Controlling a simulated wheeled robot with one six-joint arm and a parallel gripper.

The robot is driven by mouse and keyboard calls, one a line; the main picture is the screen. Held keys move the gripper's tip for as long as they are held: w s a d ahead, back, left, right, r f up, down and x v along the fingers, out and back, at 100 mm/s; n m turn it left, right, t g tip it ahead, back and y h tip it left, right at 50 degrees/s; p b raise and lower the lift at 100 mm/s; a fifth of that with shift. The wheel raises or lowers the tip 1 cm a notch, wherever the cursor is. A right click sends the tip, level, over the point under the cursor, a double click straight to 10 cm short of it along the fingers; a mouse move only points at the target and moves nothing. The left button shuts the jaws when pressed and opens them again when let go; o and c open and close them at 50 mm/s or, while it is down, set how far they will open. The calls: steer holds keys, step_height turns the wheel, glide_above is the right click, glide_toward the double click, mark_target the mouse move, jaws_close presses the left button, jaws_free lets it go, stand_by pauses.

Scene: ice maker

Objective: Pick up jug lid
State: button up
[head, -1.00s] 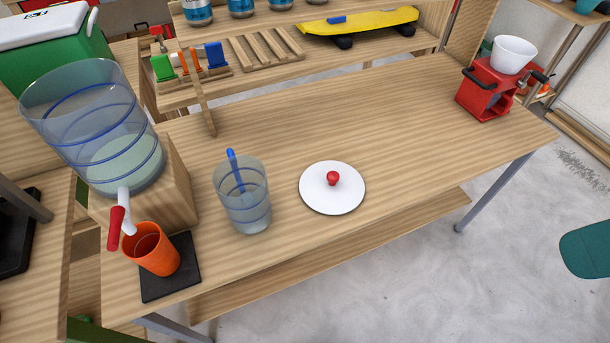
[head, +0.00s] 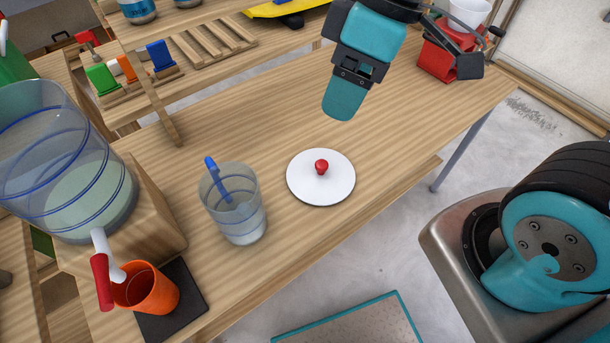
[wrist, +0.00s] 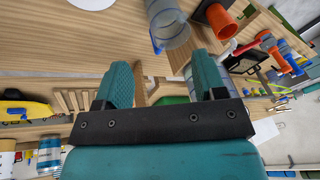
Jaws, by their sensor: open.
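The jug lid (head: 320,179) is a flat white disc with a red knob, lying on the wooden table. Part of it shows at the top edge of the wrist view (wrist: 92,3). My gripper (head: 343,105) is above the table, behind and a little right of the lid in the head view, apart from it. In the wrist view its two teal fingers (wrist: 160,80) are spread with nothing between them. A clear jug (head: 236,207) with a blue handle stands left of the lid; it also shows in the wrist view (wrist: 168,25).
A large clear dispenser (head: 62,165) stands on a wooden block at the left, with an orange cup (head: 148,290) on a dark mat under its tap. A red machine (head: 440,62) is at the table's far right. The table around the lid is clear.

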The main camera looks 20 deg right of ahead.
steer(key=w+d+f+n+h+b, duration=0.1)
steer(key=w+d+f+n+b, duration=0.2)
steer(key=w+f+n, duration=0.35)
steer(key=w+d+f+n+h+b, duration=0.15)
steer(key=w+f+n, duration=0.25)
steer(key=w+f, duration=0.5)
glide_above(322, 164)
steer(key=shift+n, duration=0.25)
steer(key=f, duration=0.8)
steer(key=w+f, duration=0.1)
steer(key=f, duration=0.3)
steer(key=shift+d+f, duration=0.2)
steer(key=shift+d, duration=0.15)
steer(key=shift+s+a+f+p, duration=0.1)
steer(key=shift+s+f, duration=0.05)
steer(key=shift+f, duration=0.8)
steer(key=shift+s+a+f+p, duration=0.1)
steer(key=shift+s+a+f, duration=0.05)
steer(key=shift+f, duration=0.8)
steer(key=shift+s+a+f+p, duration=0.1)
steer(key=shift+s+f, duration=0.05)
steer(key=shift+f, duration=0.8)
steer(key=c, duration=1)
